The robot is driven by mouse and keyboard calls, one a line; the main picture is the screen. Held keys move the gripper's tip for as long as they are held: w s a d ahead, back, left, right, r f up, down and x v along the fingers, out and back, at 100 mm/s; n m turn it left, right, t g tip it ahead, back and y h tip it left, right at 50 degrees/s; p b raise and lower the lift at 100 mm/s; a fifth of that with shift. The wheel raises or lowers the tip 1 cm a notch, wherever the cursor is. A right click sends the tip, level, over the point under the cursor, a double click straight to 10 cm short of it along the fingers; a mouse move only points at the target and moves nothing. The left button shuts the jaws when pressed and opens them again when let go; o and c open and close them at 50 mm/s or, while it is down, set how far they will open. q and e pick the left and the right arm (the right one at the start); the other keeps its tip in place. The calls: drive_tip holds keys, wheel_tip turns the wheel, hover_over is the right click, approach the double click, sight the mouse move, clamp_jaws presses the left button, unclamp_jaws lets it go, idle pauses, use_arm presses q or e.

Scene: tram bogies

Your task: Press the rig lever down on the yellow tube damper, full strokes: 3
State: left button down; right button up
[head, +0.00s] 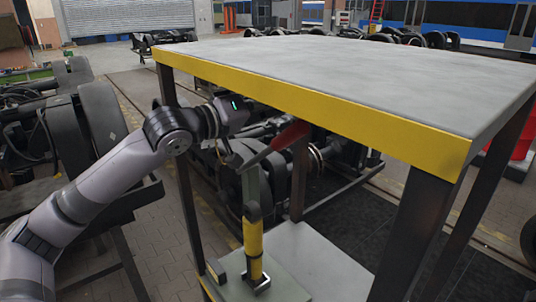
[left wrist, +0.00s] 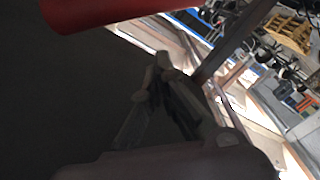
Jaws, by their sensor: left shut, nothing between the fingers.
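The yellow tube damper (head: 253,246) stands upright on the lower shelf of a table, in a rig with a grey-green upright (head: 251,185). The rig lever's red handle (head: 283,140) slants up to the right, its upper end close under the tabletop. My left gripper (head: 229,156) is shut and empty, just left of the lever's lower end; whether it touches the lever cannot be told. In the left wrist view, the red handle (left wrist: 105,10) crosses the top edge, apart from the dark fingers (left wrist: 162,70). My right gripper is not in view.
The table's grey top (head: 350,75) with a yellow front edge (head: 320,108) overhangs the rig. Dark table legs (head: 182,190) stand around it. A small yellow-and-dark block (head: 216,272) lies on the lower shelf (head: 310,265) beside the damper. Wheelsets stand at left (head: 100,125).

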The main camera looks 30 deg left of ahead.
sight(284, 140)
use_arm(q)
drive_tip(key=shift+s+d+f+b, duration=0.25)
drive_tip(key=shift+d+f+b, duration=0.3)
drive_tip(key=shift+d+f, duration=0.15)
drive_tip(key=shift+s+d+f+b, duration=0.35)
drive_tip(key=shift+d+f+b, duration=0.1)
drive_tip(key=shift+d, duration=0.3)
drive_tip(key=shift+s+d+f+b, duration=0.25)
drive_tip(key=shift+d+f+b, duration=0.15)
drive_tip(key=shift+d+f, duration=0.3)
drive_tip(key=shift+s+d+f+b, duration=0.25)
drive_tip(key=shift+d+f+b, duration=0.1)
drive_tip(key=shift+d+f, duration=0.3)
